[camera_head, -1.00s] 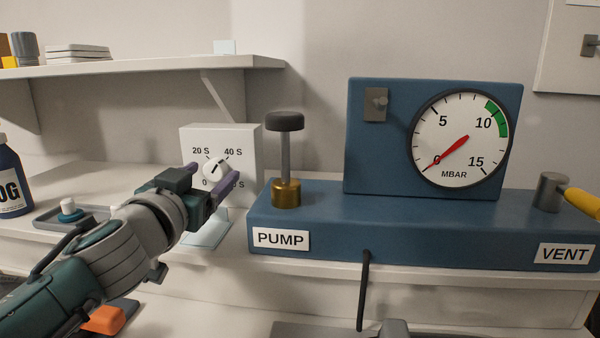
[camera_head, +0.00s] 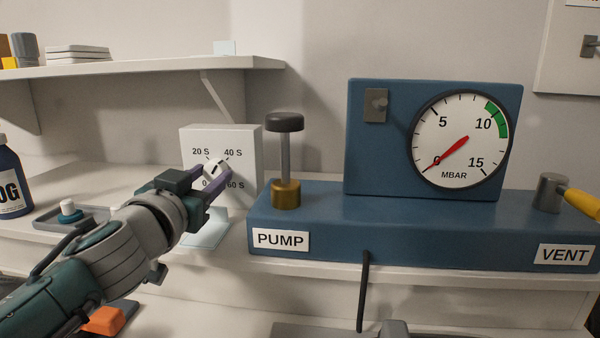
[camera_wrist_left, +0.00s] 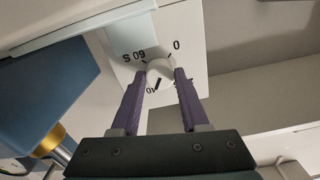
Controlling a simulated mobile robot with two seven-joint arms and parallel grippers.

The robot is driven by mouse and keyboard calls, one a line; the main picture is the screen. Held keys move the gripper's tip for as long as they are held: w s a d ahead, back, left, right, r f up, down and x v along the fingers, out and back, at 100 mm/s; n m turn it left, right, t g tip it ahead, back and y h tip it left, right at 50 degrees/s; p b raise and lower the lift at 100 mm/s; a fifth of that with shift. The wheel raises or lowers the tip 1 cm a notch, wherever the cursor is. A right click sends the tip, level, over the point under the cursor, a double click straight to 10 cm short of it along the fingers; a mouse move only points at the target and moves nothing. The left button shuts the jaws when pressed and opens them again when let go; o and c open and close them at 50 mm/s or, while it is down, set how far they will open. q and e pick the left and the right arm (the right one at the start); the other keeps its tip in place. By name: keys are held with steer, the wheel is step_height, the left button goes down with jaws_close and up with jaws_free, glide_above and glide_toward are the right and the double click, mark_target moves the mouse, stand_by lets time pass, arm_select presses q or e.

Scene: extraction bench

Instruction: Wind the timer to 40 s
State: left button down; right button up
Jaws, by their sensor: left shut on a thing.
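The timer (camera_head: 246,145) is a white box with a round white knob (camera_head: 214,167) and marks for 0, 20 S, 40 S and 60 S. My left gripper (camera_head: 215,173) is shut on the knob, its purple fingers on either side of it. In the left wrist view the knob (camera_wrist_left: 160,70) sits between the fingertips, and the dial appears upside down. The knob's dark line points to the upper side of the dial, towards the 40 S side; its exact reading is unclear. The fingers partly cover the lower marks. My right gripper is not in view.
Right of the timer stands a blue pump unit (camera_head: 400,225) with a black-topped plunger (camera_head: 285,122), a gauge (camera_head: 461,139) near 0 and a yellow-handled vent valve (camera_head: 550,192). A blue bottle (camera_head: 12,178) and grey tray (camera_head: 48,221) stand left. A shelf (camera_head: 150,65) hangs above.

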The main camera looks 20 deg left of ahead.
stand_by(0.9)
arm_select(q)
steer(key=shift+c, duration=2.1)
jaws_free()
steer(key=v, duration=1)
steer(key=shift+p, duration=0.3)
steer(key=shift+w+d, duration=0.1)
